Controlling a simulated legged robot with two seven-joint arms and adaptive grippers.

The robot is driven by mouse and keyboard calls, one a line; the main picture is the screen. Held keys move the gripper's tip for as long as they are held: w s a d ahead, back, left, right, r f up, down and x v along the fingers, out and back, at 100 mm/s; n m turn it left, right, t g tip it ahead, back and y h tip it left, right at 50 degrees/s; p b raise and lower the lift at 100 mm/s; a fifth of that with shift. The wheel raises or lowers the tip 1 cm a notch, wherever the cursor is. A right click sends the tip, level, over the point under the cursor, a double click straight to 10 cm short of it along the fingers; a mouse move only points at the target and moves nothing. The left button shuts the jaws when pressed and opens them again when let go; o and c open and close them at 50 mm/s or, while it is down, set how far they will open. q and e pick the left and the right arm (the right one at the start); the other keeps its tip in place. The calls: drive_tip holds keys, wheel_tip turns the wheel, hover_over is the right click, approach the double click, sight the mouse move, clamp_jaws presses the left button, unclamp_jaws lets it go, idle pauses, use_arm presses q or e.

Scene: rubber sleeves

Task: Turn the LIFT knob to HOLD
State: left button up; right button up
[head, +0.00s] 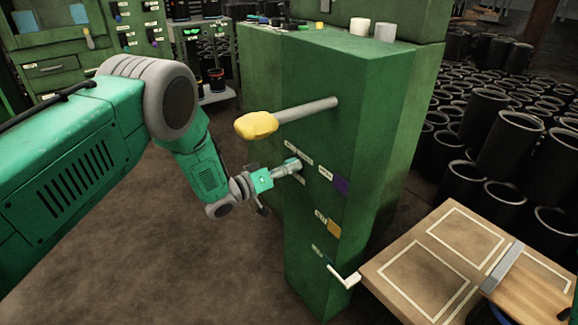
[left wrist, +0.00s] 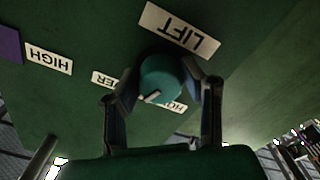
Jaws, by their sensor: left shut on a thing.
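The LIFT knob (left wrist: 160,78) is a round teal knob on the green cabinet face, below the upside-down LIFT label (left wrist: 180,30) in the left wrist view. Its white pointer mark (left wrist: 152,97) faces the lower left of that picture. My left gripper (head: 288,169) reaches the cabinet front, and in the left wrist view its fingers (left wrist: 165,84) are closed on opposite sides of the knob. A label partly hidden by the knob and finger (left wrist: 176,106) seems to read HOLD. Another label (left wrist: 103,78) is partly covered by the other finger. My right gripper is not in view.
A grey bar with a yellow grip (head: 256,125) juts out above my left gripper. A white handle (head: 344,278) sticks out low on the cabinet (head: 345,80). A wooden table (head: 395,265) stands at the right. The HIGH label (left wrist: 48,59) is clear of the fingers.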

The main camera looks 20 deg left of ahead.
use_arm(q)
drive_tip(key=shift+a+r+n+p, duration=0.15)
drive_tip(key=shift+n+p, duration=0.2)
drive_tip(key=shift+n, duration=0.55)
drive_tip(key=n, duration=0.2)
drive_tip(key=shift+n+p, duration=0.3)
drive_tip(key=shift+n, duration=2.9)
